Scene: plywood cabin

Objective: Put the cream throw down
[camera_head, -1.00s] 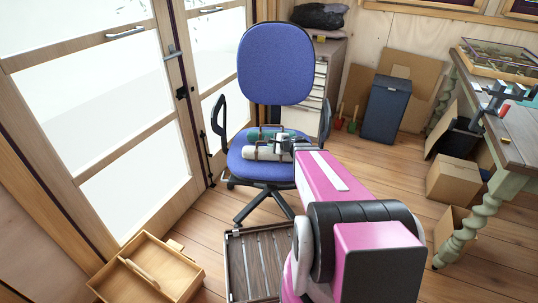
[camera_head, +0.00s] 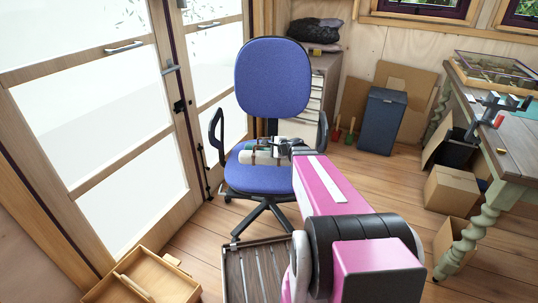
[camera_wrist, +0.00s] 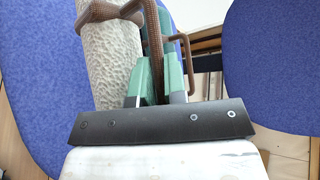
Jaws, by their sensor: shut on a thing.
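The cream throw (camera_head: 262,158) is a pale, textured roll with brown straps and a brown handle. It is over the seat of the blue office chair (camera_head: 273,78); whether it touches the seat I cannot tell. In the wrist view the throw (camera_wrist: 110,62) lies to the left of my green fingers. My gripper (camera_wrist: 157,70) is shut on the throw's brown strap, which passes between the fingers. In the head view my gripper (camera_head: 256,146) reaches over the seat from the right, and part of the throw is hidden by it.
The chair's armrests (camera_head: 216,137) stand on both sides of the seat. Glazed doors (camera_head: 100,110) are at the left. A wooden tray (camera_head: 145,280) lies on the floor in front. Cardboard boxes (camera_head: 450,190) and a workbench (camera_head: 515,145) are at the right.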

